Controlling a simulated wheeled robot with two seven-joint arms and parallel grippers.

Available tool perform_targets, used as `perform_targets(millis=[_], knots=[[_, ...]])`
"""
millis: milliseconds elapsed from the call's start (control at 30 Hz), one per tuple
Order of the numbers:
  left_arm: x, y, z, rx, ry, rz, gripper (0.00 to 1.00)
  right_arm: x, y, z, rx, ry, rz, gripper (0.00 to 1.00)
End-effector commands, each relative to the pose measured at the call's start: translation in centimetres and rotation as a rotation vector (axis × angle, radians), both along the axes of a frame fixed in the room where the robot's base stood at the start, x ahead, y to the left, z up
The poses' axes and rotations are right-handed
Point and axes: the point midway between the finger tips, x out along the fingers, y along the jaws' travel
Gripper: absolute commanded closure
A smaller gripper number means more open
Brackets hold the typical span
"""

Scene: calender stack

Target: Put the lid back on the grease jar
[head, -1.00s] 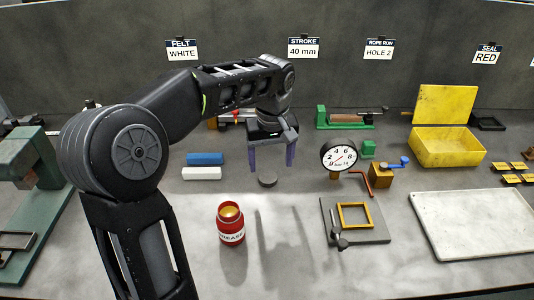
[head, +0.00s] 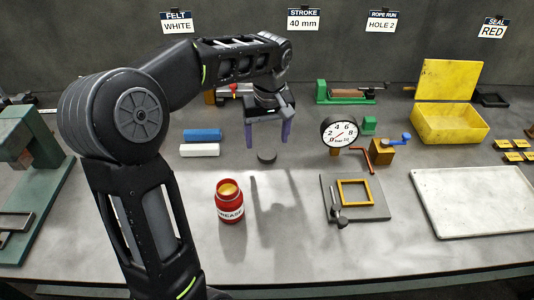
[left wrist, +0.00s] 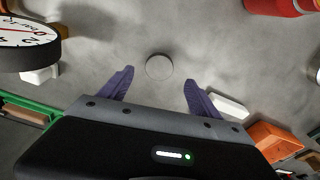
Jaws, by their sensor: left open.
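The red grease jar (head: 230,203) stands upright and open on the table, with yellow grease showing at its mouth. It also shows in part at the top right of the left wrist view (left wrist: 282,5). My right gripper is not in view.
A dial gauge (head: 339,131) stands right of the lid. Blue (head: 202,135) and white (head: 200,150) blocks lie to its left. A grey plate with a yellow frame (head: 355,192) lies right of the jar. The table between jar and lid is clear.

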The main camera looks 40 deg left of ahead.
Motion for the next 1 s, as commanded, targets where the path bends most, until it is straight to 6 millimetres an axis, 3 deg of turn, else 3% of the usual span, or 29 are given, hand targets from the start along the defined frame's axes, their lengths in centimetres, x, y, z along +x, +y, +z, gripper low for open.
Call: perform_targets(millis=[233, 567, 1000], knots=[[0.1, 0.0, -0.7, 0.000, 0.001, 0.000, 0.27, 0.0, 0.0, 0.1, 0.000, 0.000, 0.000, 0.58], [0.5, 0.3, -4.9, 0.000, 0.001, 0.000, 0.27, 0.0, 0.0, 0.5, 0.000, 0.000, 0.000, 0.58], [0.5, 0.3, -5.1, -0.001, -0.001, 0.000, 0.27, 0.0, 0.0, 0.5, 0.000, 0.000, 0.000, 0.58]])
